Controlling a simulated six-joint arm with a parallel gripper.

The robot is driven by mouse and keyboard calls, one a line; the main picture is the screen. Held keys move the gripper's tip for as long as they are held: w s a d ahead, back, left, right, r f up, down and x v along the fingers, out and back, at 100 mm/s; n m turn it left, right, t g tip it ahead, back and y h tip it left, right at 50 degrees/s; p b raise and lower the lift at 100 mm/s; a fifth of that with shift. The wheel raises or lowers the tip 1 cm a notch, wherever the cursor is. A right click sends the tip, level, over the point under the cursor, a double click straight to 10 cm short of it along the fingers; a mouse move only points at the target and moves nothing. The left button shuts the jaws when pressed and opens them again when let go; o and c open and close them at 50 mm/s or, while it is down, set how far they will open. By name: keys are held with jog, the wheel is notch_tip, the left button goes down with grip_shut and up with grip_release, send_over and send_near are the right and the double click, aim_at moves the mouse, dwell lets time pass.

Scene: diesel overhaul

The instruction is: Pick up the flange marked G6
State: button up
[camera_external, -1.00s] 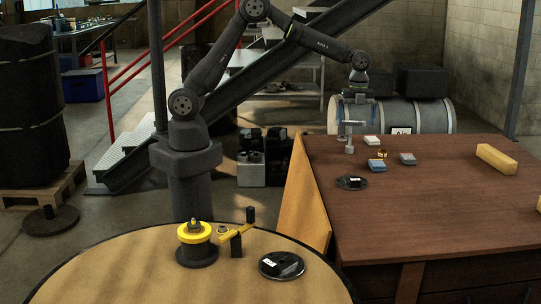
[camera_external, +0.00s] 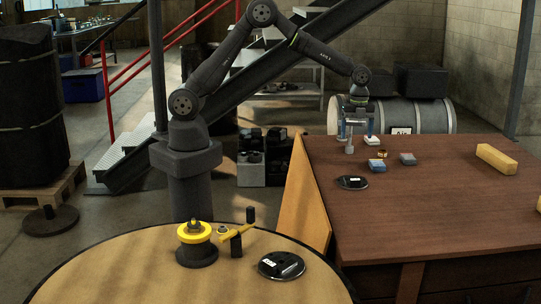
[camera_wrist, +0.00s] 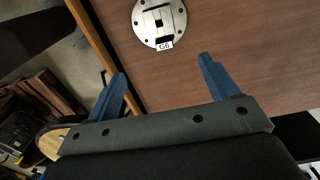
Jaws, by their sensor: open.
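The flange marked G6 (camera_wrist: 159,22) is a round, pale metal disc with a ring of holes and a raised middle in the wrist view. Its label G6 faces the camera. It lies flat on the brown table, beyond my fingertips and apart from them. A dark disc with a white label (camera_external: 352,183) near that table's left edge looks like the same flange; its label is too small to read. My gripper (camera_external: 356,138) is open and empty above the table's far left part. Its two blue fingers also show in the wrist view (camera_wrist: 163,64).
Blue-grey blocks (camera_external: 377,165), a small brass ring (camera_external: 384,154) and a grey upright piece (camera_external: 349,150) are near my gripper. Another labelled disc (camera_external: 281,265) lies on the round table. A yellow bar (camera_external: 497,158) lies to the right. The table's middle is clear.

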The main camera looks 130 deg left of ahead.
aim_at(353, 177)
notch_tip(353, 177, down, 19)
jog(key=shift+r, duration=0.2)
jog(key=shift+a+r, duration=0.1)
jog(key=c, duration=1.5)
